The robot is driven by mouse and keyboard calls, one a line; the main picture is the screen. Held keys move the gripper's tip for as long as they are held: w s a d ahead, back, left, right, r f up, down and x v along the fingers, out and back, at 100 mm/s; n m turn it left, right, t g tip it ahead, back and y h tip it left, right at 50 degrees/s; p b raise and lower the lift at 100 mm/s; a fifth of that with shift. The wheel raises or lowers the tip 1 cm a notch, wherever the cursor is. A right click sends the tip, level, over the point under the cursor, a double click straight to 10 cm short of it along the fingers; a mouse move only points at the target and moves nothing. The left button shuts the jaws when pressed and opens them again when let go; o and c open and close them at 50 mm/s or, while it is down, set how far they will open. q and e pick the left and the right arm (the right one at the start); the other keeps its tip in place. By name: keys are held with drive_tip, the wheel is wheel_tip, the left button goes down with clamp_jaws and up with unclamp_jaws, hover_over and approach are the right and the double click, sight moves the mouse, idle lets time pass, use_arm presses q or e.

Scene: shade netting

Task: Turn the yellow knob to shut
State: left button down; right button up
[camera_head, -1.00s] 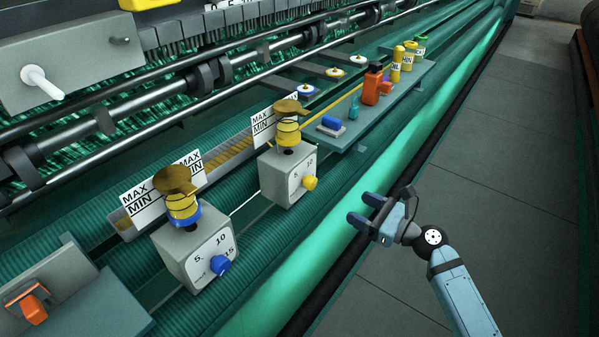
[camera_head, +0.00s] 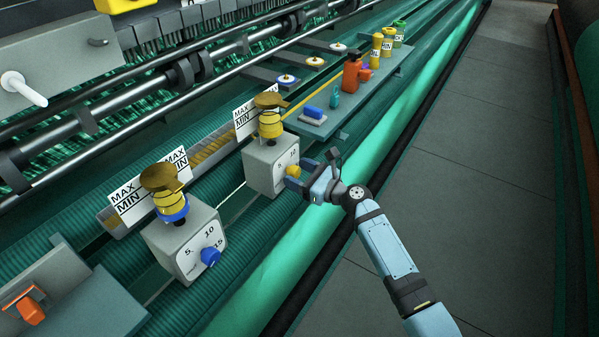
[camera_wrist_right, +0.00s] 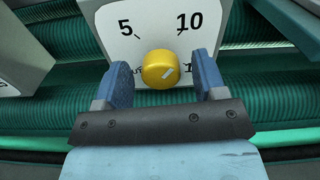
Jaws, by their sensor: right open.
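The yellow knob (camera_head: 293,171) is on the front dial face of the farther grey box (camera_head: 262,170). My right gripper (camera_head: 300,183) is at the knob in the head view. In the right wrist view my right gripper (camera_wrist_right: 163,82) is open, with one blue finger on each side of the knob and a gap to each. Lettering near the knob is partly hidden by the fingers. My left gripper is not in view.
A nearer grey box (camera_head: 190,250) has a blue knob (camera_head: 210,256). An orange switch (camera_head: 31,310) is at lower left. The floor (camera_head: 450,200) at right is clear.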

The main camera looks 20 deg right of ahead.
drive_tip(key=c, duration=0.9)
